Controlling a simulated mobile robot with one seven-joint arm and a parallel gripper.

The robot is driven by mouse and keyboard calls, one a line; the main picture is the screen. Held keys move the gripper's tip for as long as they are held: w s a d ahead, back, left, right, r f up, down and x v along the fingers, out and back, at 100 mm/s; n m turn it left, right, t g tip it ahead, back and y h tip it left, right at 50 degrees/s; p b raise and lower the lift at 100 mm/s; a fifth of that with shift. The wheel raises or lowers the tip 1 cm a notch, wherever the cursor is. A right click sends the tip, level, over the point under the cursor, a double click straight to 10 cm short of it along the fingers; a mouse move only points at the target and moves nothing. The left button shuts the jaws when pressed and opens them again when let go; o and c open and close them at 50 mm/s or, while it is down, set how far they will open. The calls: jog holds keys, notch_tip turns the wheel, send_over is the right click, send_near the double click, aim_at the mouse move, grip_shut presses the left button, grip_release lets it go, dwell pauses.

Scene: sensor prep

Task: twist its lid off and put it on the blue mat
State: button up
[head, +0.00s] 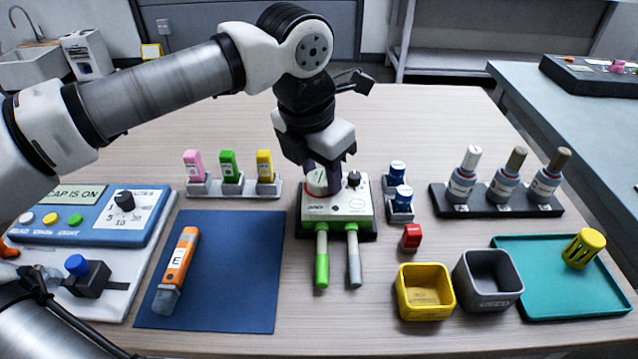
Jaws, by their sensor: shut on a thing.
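A small white and green meter box (343,209) stands at the table's middle. A white round lid (316,181) with a dark mark and a reddish edge sits at its top left. My gripper (323,184) points down and is shut on this lid. A dark finger covers its right side, so I cannot tell whether the lid is seated or loose. The blue mat (262,262) lies flat to the left. An orange probe (179,259) marked E, with a greyish translucent end, lies on the mat's left part.
Green-handled (321,258) and grey-handled (354,258) probes extend from the box's front. Pink, green and yellow pieces stand in a rack (235,190) behind the mat. Blue-capped vials (402,198) stand close right of the box. The mat's right part is bare.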

aim_at(321, 177)
jog(key=shift+p+v, duration=0.85)
jog(key=shift+v, duration=0.4)
dwell(1.4)
jog(key=shift+w+d+r+p, duration=0.1)
jog(key=shift+r+p, duration=0.4)
jog(key=shift+r, duration=0.25)
jog(key=shift+w+d+r+p, duration=0.1)
jog(key=shift+r+p, duration=0.35)
jog(key=shift+r, duration=0.35)
